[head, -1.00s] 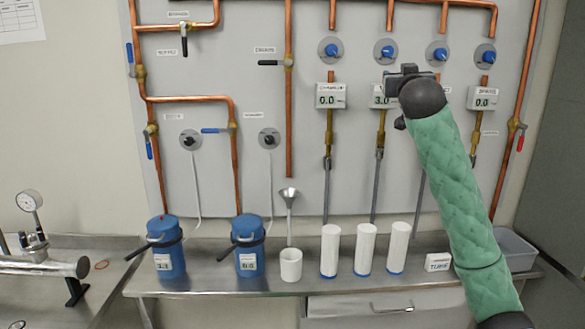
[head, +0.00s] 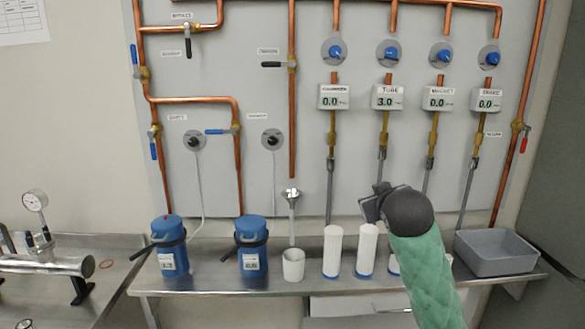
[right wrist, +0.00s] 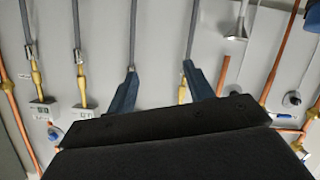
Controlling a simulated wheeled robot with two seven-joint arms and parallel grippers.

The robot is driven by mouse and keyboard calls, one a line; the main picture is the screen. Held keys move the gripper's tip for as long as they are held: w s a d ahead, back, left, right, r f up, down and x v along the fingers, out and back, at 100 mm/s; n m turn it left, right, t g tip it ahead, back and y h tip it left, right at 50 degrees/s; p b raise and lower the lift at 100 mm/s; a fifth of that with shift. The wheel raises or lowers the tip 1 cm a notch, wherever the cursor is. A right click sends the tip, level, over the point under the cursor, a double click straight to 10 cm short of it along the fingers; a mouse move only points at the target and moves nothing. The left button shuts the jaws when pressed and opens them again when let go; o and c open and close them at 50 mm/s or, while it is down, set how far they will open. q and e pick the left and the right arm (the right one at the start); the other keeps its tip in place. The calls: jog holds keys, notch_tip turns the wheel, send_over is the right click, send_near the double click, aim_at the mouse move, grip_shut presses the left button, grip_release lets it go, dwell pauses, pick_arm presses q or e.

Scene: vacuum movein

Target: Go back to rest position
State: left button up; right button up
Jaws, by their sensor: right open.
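My right arm comes in from the lower right of the head view, in a green quilted sleeve. Its dark gripper (head: 372,203) is in front of the panel's lower part, above the white cylinders (head: 366,250). The right wrist view shows the two blue fingers (right wrist: 160,88) spread apart with nothing gripped between them. That view shows the panel upside down, with grey hoses and brass fittings beyond the fingers. My left gripper is in neither view.
The steel bench (head: 215,284) carries two blue flasks (head: 168,247), a white cup (head: 293,265) and a grey bin (head: 495,252). Copper pipes and valves cover the panel. The TUBE display (head: 387,97) reads 3.0. A pump with a gauge (head: 34,200) stands at left.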

jog(key=s+a+f+g+y+p, duration=0.1)
jog(key=s+f+g, duration=0.1)
jog(key=s+f, duration=0.6)
jog(key=s+a+f+g, duration=0.2)
jog(key=s+f, duration=0.3)
jog(key=f, duration=0.7)
jog(key=s+a+f+g+y+p, duration=0.1)
jog(key=s+f+g, duration=0.1)
jog(key=s+f, duration=0.55)
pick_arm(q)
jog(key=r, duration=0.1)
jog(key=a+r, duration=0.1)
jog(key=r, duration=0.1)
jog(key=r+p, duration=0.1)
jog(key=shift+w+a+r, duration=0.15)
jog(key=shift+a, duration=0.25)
pick_arm(e)
jog(key=s+a+f+g, duration=0.1)
jog(key=s+f+g, duration=0.2)
jog(key=s+f, duration=0.6)
jog(key=s+a+f+m+g, duration=0.1)
jog(key=s+f+g, duration=0.2)
jog(key=s+f, duration=0.7)
jog(key=s, duration=0.5)
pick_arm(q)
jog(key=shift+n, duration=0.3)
pick_arm(e)
jog(key=shift+a, duration=0.1)
